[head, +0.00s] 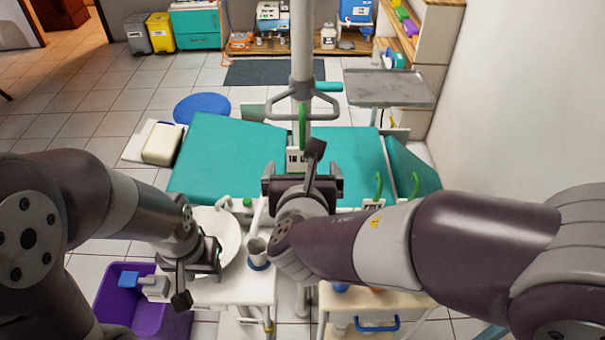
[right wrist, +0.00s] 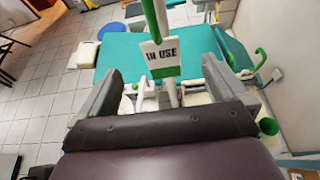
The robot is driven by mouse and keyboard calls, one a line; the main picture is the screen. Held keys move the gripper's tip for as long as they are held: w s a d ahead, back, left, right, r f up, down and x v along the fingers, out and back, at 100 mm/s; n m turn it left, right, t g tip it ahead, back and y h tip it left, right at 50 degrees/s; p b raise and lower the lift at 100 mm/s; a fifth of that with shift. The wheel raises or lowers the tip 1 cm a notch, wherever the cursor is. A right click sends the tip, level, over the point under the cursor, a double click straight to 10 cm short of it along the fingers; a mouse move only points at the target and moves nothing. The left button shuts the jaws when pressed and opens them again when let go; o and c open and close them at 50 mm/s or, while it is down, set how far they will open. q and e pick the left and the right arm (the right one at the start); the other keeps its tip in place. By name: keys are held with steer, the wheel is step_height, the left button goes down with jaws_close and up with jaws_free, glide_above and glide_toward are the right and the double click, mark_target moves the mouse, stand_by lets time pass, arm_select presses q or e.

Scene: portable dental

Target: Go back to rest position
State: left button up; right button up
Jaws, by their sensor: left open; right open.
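My left gripper (head: 182,280) is at the lower left of the head view, beside the white basin (head: 229,236) and over the side of the white stand. It is open. My right gripper (head: 302,172) is near the middle of the head view, in front of the teal dental chair (head: 225,160). In the right wrist view its two fingers (right wrist: 165,95) are spread apart with nothing clasped between them. An "IN USE" sign (right wrist: 162,57) hangs on a green hook beyond the fingers. The sign is partly hidden by the gripper in the head view.
A purple bin (head: 118,292) stands at the lower left. A white pole (head: 302,60) with a handle rises behind my right gripper. A "FREE" sign (head: 374,207) and green hooks are right of it. A metal tray (head: 388,88) stands at the back right.

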steer(key=s+d+f+m+g+h, duration=0.1)
steer(key=s+d+f+m+g, duration=0.4)
steer(key=m, duration=0.5)
steer(key=s+d+f+m+g+h, duration=0.1)
steer(key=s+d+f+m+g, duration=0.3)
steer(key=f+m, duration=0.4)
steer(key=s+d+f+m+g+y, duration=0.1)
steer(key=d+m+g+y, duration=0.1)
steer(key=d+m, duration=0.7)
steer(key=m+g, duration=0.1)
steer(key=m, duration=0.7)
steer(key=shift+s+d+f+m, duration=0.15)
steer(key=shift+s+f+m, duration=0.2)
steer(key=shift+m, duration=0.05)
